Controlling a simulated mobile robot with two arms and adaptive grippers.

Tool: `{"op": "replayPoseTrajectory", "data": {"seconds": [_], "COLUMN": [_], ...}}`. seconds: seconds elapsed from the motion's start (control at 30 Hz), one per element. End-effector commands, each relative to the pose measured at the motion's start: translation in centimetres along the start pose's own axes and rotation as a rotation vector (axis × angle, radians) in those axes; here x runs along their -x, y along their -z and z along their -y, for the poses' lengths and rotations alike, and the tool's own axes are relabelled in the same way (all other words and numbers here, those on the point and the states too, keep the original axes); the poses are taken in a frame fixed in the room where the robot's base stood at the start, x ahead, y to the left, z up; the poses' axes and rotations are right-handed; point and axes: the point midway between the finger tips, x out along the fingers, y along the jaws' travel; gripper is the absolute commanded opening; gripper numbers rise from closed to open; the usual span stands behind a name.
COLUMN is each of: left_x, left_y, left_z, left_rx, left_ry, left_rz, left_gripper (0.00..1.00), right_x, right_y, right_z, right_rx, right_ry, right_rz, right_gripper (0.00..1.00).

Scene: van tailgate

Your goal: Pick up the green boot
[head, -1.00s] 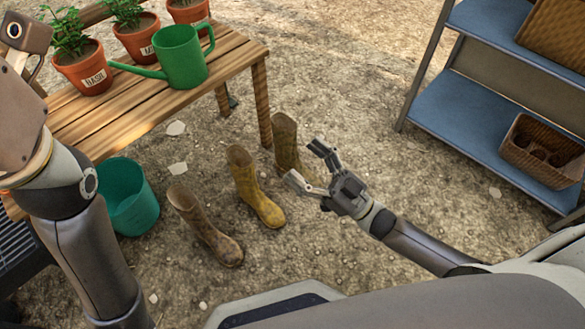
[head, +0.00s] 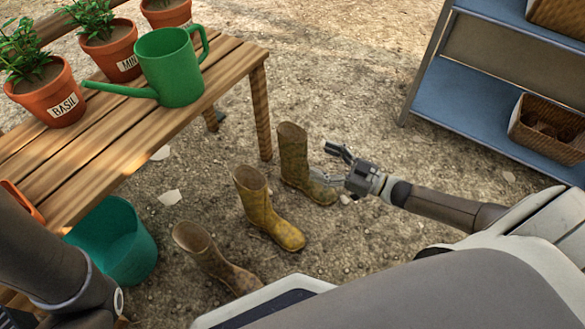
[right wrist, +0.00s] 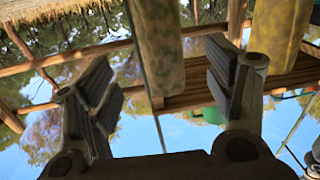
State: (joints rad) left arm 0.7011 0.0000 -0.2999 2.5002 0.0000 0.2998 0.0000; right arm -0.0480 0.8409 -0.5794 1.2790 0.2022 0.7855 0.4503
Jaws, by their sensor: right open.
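The green boot (head: 293,155), a muddy olive green, stands upright on the ground near the bench's front leg. My right gripper (head: 330,163) is open and empty, close to the right of the boot; its lower finger overlaps the boot's foot in the head view. In the right wrist view, the boot's shaft (right wrist: 157,50) shows upside down between the open fingers (right wrist: 158,80), beyond their tips. I cannot tell whether they touch it. My left gripper is out of view; only part of that arm shows at the lower left.
A yellow boot (head: 262,208) stands just left of the green one, with a brown boot (head: 212,258) nearer me. A wooden bench (head: 190,125) holds a green watering can (head: 172,70) and potted herbs. A teal bucket (head: 120,245) and blue shelf (head: 480,110) stand at the sides.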

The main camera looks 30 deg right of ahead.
Motion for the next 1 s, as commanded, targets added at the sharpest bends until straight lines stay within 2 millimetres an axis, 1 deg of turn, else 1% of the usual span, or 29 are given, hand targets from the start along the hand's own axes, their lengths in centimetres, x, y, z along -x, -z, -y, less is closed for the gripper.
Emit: {"op": "replayPoseTrajectory", "data": {"seconds": [0.03,0.2,0.3,0.47,0.7,0.8,0.9,1.0], "left_x": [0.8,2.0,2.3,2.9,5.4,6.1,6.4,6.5], "left_y": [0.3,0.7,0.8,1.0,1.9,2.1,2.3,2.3], "left_z": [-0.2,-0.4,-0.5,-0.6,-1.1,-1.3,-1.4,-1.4], "left_rx": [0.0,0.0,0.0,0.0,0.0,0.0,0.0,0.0], "left_ry": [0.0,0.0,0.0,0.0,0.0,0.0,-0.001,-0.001], "left_rz": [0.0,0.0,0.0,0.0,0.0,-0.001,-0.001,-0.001], "left_gripper": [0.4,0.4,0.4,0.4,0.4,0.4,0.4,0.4], "right_x": [-0.9,-3.6,-4.5,-5.2,-7.7,-8.9,-9.6,-9.9], "right_y": [-0.4,-0.3,-0.2,-0.3,-0.6,-0.5,-0.3,-0.2], "right_z": [0.1,0.1,0.1,0.1,0.1,0.1,0.1,0.1], "right_rx": [0.001,0.001,0.001,0.0,0.002,0.001,0.0,0.0], "right_ry": [0.001,0.002,0.001,0.002,0.002,0.001,0.002,0.001], "right_rz": [-0.004,-0.005,-0.003,-0.002,-0.005,-0.004,-0.003,-0.002], "right_gripper": [0.76,0.76,0.76,0.76,0.76,0.76,0.76,0.76]}}
